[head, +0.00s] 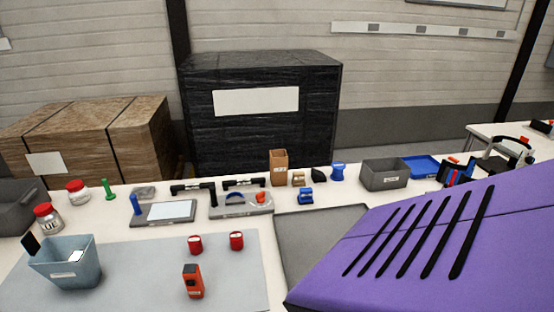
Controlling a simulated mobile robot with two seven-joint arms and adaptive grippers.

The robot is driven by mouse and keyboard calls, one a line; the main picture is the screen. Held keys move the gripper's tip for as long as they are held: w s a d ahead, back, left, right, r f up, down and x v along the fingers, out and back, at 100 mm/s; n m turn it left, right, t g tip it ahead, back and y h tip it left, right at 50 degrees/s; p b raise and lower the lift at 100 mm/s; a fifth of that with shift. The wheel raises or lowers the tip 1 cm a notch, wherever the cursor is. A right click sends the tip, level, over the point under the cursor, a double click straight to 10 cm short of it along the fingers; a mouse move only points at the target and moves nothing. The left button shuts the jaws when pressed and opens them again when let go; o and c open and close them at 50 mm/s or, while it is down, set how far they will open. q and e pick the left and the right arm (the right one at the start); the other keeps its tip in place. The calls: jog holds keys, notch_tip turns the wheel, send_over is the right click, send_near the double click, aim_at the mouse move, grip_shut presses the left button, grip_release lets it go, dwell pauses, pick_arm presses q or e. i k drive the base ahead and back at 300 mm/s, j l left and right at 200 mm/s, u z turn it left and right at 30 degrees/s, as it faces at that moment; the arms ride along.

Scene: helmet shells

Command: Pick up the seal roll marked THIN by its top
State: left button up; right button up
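No print reading THIN is legible, so I cannot tell which thing is the seal roll. Two small red cylinders with pale labels stand on the grey-blue mat (130,265): a left red cylinder (195,245) and a right red cylinder (236,241), a short gap apart. Their label text is too small to read. Neither of my grippers shows in the head view.
A red-orange device (193,281) stands in front of the cylinders. A blue-grey bin (68,276) is at left, near red-lidded jars (48,219). A large purple slotted object (430,250) covers the right foreground. Fixtures and a grey bin (384,179) line the back.

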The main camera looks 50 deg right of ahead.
aim_at(237, 238)
jog(key=z, duration=1.35)
jog(key=l, duration=0.65)
